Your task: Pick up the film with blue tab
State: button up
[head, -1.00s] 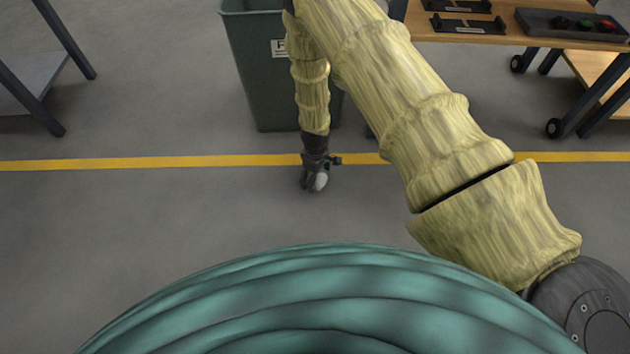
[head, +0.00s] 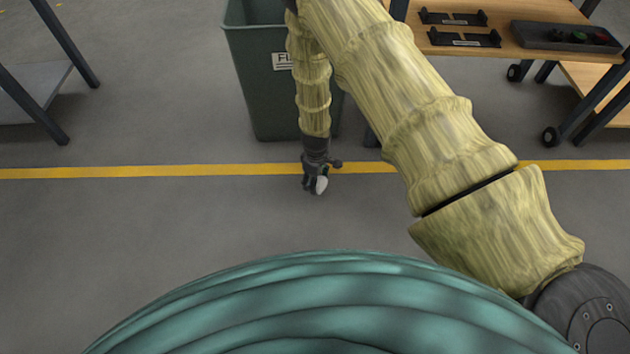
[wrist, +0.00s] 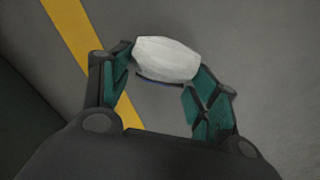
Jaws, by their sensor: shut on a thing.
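My gripper (head: 314,183) hangs fingers-down at the end of my arm, just on the near side of the yellow floor line. It is shut on a white, bundled piece that I take to be the film (wrist: 168,59), held between the fingertips in the wrist view. The film shows as a small pale patch in the head view (head: 321,185). A thin dark bluish edge shows under it in the wrist view; I cannot tell whether this is the blue tab.
A green-grey bin (head: 262,95) with a partly hidden label stands behind my gripper. A wooden-topped bench (head: 470,50) with black holders and a button box (head: 565,37) is at the upper right. A grey shelf frame (head: 35,95) is at the left. The floor between is clear.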

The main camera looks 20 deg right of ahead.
jog(key=s+a+p, duration=0.1)
jog(key=s+a, duration=0.2)
jog(key=s+a+r+p, duration=0.1)
jog(key=s+a+p, duration=0.1)
jog(key=s+a, duration=0.2)
jog(key=s+a+p, duration=0.2)
jog(key=s+a, duration=0.2)
jog(key=shift+s+a+r, duration=0.2)
jog(key=shift+r, duration=0.05)
